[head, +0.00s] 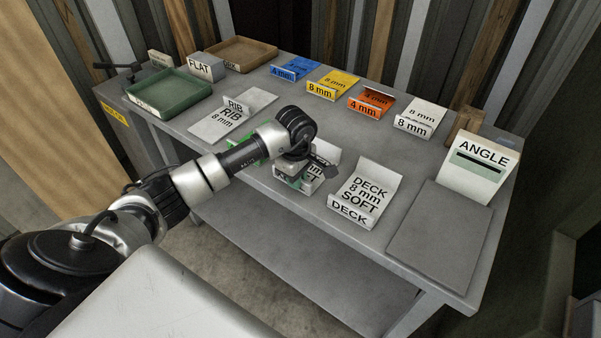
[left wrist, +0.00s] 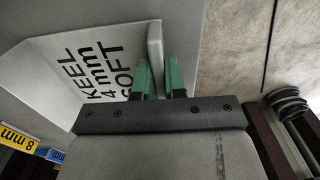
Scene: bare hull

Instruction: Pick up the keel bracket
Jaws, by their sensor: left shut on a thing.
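The keel bracket (head: 327,151) is a pale bent plate at the front edge of the bench, left of the DECK bracket. My left gripper (head: 293,179) is over it and hides much of it in the head view. In the left wrist view the bracket (left wrist: 122,42) shows its KEEL, 4 mm, SOFT lettering. The green fingertips of my left gripper (left wrist: 160,75) are shut on its upright lip, one on each side. I cannot tell whether the bracket still touches the bench. My right gripper is not in view.
The DECK bracket (head: 365,193) stands close to the right, the RIB bracket (head: 228,120) to the left. Blue (head: 296,68), yellow (head: 333,83), orange (head: 371,102) and white (head: 422,117) brackets line the back. An ANGLE holder (head: 478,170) stands right, beside a bare grey plate (head: 440,232).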

